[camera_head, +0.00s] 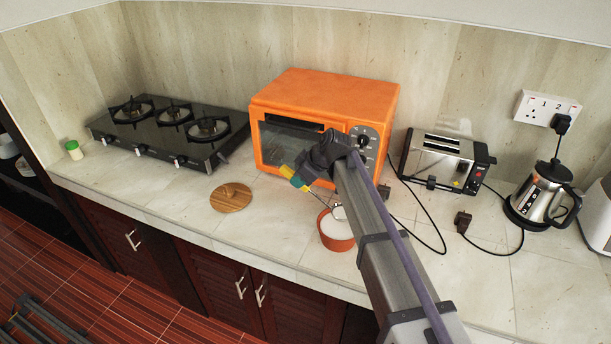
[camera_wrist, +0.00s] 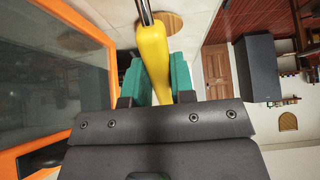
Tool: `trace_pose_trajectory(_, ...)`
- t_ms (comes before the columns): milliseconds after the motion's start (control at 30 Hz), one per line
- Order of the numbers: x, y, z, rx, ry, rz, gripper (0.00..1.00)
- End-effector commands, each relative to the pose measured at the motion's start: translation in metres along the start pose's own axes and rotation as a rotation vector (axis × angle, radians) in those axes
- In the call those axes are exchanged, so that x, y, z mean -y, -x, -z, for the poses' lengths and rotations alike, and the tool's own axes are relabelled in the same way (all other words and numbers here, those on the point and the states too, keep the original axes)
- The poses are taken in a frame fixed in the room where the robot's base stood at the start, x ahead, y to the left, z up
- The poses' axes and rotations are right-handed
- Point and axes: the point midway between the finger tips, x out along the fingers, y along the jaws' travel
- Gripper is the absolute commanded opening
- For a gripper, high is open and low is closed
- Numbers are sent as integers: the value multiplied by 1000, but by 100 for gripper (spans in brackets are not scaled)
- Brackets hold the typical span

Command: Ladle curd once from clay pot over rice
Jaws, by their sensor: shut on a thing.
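My gripper (camera_head: 297,180) is shut on the yellow handle of a ladle, in front of the orange oven. In the wrist view the ladle's yellow handle (camera_wrist: 153,62) sits between the green finger pads (camera_wrist: 153,80), and its metal shaft runs out at the top. In the head view the ladle's metal bowl (camera_head: 338,212) is at the clay pot's rim. The orange-brown clay pot (camera_head: 336,240) stands on the counter with white curd inside. I cannot tell whether the ladle bowl touches the curd or holds any. No rice is visible; my arm hides part of the counter.
A round wooden lid (camera_head: 231,197) lies left of the pot. The orange oven (camera_head: 325,92) stands close behind my gripper. A black gas stove (camera_head: 172,130) is at left; a toaster (camera_head: 446,160) and kettle (camera_head: 542,193) are at right. The counter's front edge is near the pot.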

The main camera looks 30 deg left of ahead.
Motion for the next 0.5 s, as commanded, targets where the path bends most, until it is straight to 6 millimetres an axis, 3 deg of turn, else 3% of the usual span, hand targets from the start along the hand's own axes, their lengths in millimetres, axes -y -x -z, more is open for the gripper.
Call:
trace_pose_trajectory(33,-1,6,12,16,1,1,0)
trace_pose_trajectory(200,-1,8,32,77,2,1,0)
trace_pose_trajectory(500,0,23,56,99,1,1,0)
